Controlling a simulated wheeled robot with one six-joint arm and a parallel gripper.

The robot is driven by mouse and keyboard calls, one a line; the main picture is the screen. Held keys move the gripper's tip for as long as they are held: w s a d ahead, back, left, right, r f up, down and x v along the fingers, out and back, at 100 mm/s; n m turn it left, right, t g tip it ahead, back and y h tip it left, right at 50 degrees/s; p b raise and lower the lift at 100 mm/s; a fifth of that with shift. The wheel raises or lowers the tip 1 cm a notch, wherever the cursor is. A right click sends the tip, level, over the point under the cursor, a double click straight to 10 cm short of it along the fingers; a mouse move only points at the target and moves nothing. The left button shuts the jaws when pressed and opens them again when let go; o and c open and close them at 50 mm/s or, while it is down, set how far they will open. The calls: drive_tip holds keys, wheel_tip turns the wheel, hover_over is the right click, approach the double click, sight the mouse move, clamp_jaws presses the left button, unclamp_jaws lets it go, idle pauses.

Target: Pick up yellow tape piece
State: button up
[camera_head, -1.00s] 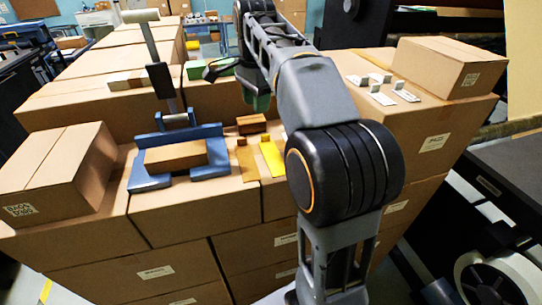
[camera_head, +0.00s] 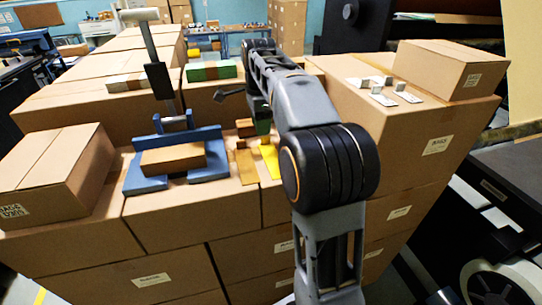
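The yellow tape piece (camera_head: 269,161) lies flat on a cardboard box top, just left of my arm's big dark joint. A darker amber strip (camera_head: 246,166) lies beside it on the left. My gripper (camera_head: 226,95) is only partly seen, as a dark finger-like part left of my forearm. It is above and beyond the yellow piece and apart from it. The rest of the gripper is hidden by my arm, so its opening cannot be told.
A blue holder (camera_head: 207,170) with a brown block (camera_head: 172,159) stands left of the strips. A small brown block (camera_head: 246,128) sits behind them. Closed boxes stand left (camera_head: 58,172) and right (camera_head: 448,68).

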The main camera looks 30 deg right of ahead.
sight(262, 145)
drive_tip(key=shift+w+f, duration=0.1)
drive_tip(key=shift+f, duration=2.4)
drive_tip(key=shift+d, duration=0.1)
drive_tip(key=shift+c, duration=0.4)
clamp_jaws()
